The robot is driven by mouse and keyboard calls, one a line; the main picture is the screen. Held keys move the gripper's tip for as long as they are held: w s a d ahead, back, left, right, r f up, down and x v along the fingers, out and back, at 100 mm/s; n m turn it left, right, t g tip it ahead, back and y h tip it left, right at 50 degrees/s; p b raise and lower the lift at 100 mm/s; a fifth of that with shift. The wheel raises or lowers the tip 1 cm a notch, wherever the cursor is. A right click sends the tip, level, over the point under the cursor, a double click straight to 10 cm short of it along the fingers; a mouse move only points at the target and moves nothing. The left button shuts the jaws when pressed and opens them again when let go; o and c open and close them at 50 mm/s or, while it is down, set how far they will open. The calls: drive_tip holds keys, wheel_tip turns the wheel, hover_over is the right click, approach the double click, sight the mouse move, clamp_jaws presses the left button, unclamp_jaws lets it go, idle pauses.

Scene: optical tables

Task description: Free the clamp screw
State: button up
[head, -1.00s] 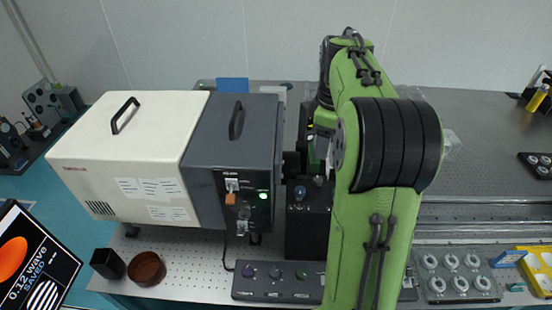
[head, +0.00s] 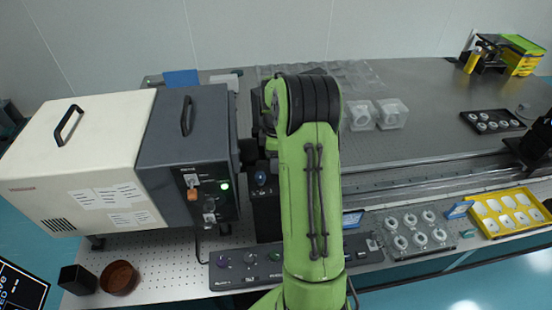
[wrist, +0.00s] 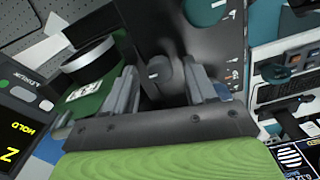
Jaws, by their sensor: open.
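My gripper (wrist: 163,76) is open in the wrist view, with a grey finger on each side. A dark rounded knob (wrist: 187,72) shows between the fingers in front of a dark panel; I cannot tell whether it is the clamp screw or whether the fingers touch it. In the head view my green arm hides my gripper and what lies behind it. A dark block (head: 266,212) with a small blue-topped knob (head: 261,178) stands just left of my arm.
A cream and dark grey box instrument (head: 95,170) stands at left. A control strip with coloured knobs (head: 235,268) lies along the front edge. A wooden bowl (head: 119,278) and black cup (head: 78,279) stand front left. Ring-shaped parts (head: 410,225) and a yellow tray (head: 472,206) lie right.

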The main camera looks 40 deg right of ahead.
drive_tip(key=shift+f, duration=0.3)
clamp_jaws()
